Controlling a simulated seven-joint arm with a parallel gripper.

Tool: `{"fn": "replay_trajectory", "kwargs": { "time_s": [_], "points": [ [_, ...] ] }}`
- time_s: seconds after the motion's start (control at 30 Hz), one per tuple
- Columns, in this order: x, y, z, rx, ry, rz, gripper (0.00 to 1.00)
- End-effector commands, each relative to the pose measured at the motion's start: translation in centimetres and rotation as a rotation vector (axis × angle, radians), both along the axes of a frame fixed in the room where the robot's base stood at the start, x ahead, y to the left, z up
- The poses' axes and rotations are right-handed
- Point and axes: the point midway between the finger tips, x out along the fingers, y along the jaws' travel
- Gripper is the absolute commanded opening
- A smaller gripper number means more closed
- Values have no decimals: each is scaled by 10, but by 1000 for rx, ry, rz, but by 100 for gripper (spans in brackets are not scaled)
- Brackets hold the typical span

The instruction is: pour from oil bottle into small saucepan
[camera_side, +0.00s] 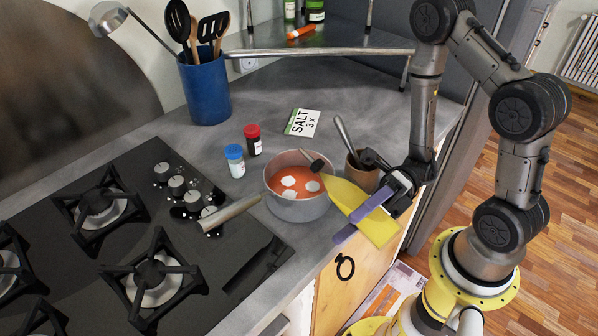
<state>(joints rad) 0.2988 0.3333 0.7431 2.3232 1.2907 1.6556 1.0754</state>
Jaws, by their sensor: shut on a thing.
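The oil bottle (345,194) is yellow and is held tilted, with its dark top end (317,165) pointing up-left in the picture, over the right part of the saucepan. My gripper (362,215) has pale purple fingers and is shut on the bottle's body, to the right of the pan. The small saucepan (298,211) stands on the counter, its light handle pointing down-left toward the hob. It holds red-orange liquid with several white pieces. No stream of oil can be made out.
A brown cup (361,178) with a spoon stands close behind the bottle. Red-capped (253,140) and blue-capped (235,161) jars stand left of the pan. A salt note (302,123) lies behind. A blue utensil holder (204,90) and the black hob (140,240) are left.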

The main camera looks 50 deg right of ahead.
Motion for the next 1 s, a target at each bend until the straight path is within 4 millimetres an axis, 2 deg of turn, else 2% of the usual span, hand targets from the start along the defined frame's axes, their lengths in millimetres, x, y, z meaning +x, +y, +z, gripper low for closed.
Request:
{"fn": "replay_trajectory", "kwargs": {
  "time_s": [1.0],
  "points": [
    [-2, 1, 4, 8, 61, -1, 0]
  ]
}}
